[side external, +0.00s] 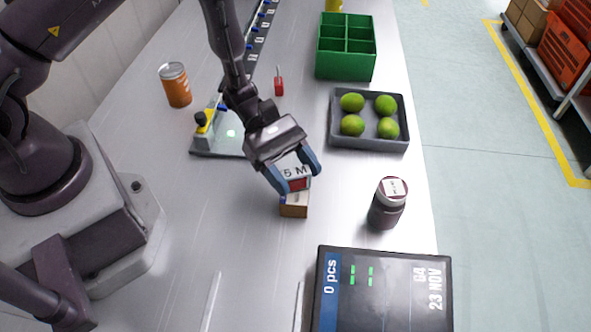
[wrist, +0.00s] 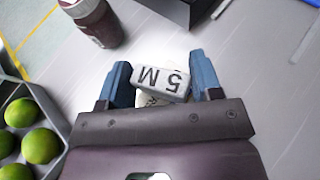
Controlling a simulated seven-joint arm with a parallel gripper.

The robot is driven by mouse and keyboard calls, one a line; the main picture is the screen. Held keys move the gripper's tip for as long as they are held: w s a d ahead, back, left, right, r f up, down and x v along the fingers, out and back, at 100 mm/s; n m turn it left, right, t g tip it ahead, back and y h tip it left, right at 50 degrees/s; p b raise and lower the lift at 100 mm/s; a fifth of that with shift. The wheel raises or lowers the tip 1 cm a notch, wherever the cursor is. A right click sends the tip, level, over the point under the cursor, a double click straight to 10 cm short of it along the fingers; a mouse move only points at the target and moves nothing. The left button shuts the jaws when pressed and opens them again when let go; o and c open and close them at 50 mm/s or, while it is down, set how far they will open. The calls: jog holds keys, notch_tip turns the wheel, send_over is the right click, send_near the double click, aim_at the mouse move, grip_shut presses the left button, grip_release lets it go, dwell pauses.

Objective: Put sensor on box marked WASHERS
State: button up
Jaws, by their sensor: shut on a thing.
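My gripper (side external: 296,177) is shut on a small block marked "5 M" (side external: 295,171), with a white top and a red side. In the wrist view the block (wrist: 161,79) sits between the blue fingers. No word on it says whether it is the sensor. A small brown cardboard box (side external: 293,210) is on the table directly below the gripper. The block hides much of it, and I cannot tell whether the two touch. In the wrist view a white label (wrist: 150,100) with partly hidden letters shows under the block. The word WASHERS is not readable.
A grey tray of limes (side external: 370,147) and a green divided bin (side external: 345,62) are behind. A display (side external: 385,290) is in front. An orange can (side external: 175,85) and a fixture plate (side external: 218,140) are left.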

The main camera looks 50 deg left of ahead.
jog(key=shift+f, duration=0.15)
jog(key=o, duration=0.9)
jog(key=shift+a+r, duration=0.15)
jog(key=shift+r, duration=0.05)
jog(key=v, duration=1.2)
jog(key=shift+s+a+r+m+t+y, duration=0.85)
jog(key=shift+s+r+m+y, duration=1.35)
jog(key=shift+r+m, duration=1.35)
jog(key=shift+s+a+r+m+t+y, duration=0.8)
jog(key=shift+s+r+m+y, duration=1.45)
jog(key=shift+r, duration=2.25)
jog(key=shift+s+a+r+m+t+y, duration=0.45)
jog(key=shift+s+r+m+t+y, duration=0.7)
jog(key=shift+s+r+m+y, duration=1.8)
